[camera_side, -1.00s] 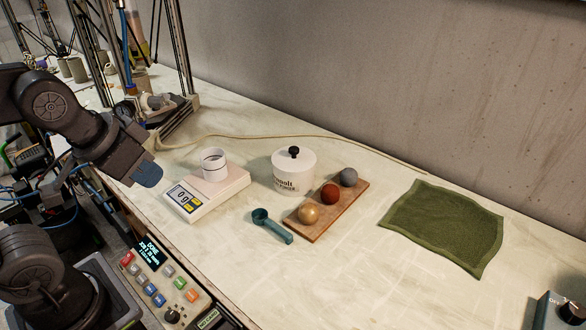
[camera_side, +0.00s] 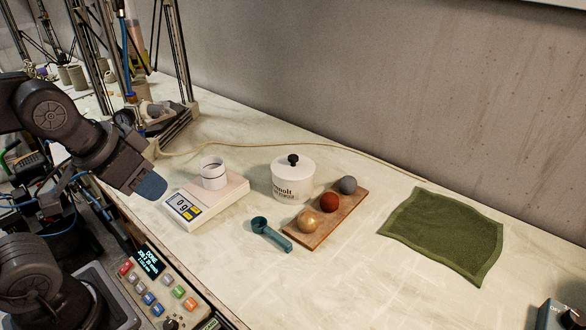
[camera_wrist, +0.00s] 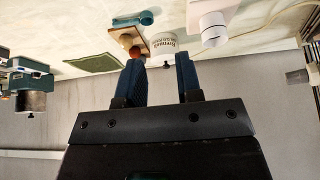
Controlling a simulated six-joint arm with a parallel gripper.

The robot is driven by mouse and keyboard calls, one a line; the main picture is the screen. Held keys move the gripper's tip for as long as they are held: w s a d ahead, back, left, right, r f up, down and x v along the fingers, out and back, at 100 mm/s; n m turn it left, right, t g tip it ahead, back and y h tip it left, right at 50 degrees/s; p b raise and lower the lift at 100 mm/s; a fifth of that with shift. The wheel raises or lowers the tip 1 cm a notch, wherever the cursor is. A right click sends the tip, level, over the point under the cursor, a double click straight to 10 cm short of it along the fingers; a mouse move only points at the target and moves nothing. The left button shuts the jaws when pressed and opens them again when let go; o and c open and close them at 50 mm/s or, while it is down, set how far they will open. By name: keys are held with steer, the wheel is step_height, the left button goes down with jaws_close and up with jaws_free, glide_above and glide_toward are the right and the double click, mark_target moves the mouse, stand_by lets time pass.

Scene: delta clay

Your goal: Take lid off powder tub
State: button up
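The white powder tub (camera_side: 292,184) stands upright on the bench with its lid (camera_side: 294,163) on top; the lid has a black knob (camera_side: 293,159). In the wrist view the tub (camera_wrist: 164,45) appears upside down, beyond and between my fingers. My gripper (camera_side: 150,186) is left of the scale in the side view, well apart from the tub. In the wrist view my gripper (camera_wrist: 160,80) shows two blue fingers spread apart with nothing between them.
A scale (camera_side: 200,199) with a white cup (camera_side: 213,173) stands left of the tub. A teal scoop (camera_side: 271,233) lies in front, and a wooden board (camera_side: 335,216) with three balls lies to the right. A green cloth (camera_side: 445,228) lies farther right. A thin cord crosses behind.

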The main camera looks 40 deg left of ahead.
steer(key=o, duration=0.4)
steer(key=w+r+m+g, duration=0.1)
steer(key=w+r+m, duration=0.3)
steer(key=w, duration=0.4)
steer(key=w+r+m+g, duration=0.2)
steer(key=w+r+m, duration=0.2)
steer(key=w, duration=0.4)
steer(key=m+g+y, duration=0.1)
steer(key=m+g, duration=0.2)
steer(key=m, duration=0.7)
glide_above(293, 156)
steer(key=d, duration=0.1)
step_height(293, 156, down, 6)
steer(key=f, duration=0.8)
steer(key=a+f, duration=0.1)
steer(key=f, duration=0.3)
steer(key=shift+f, duration=0.35)
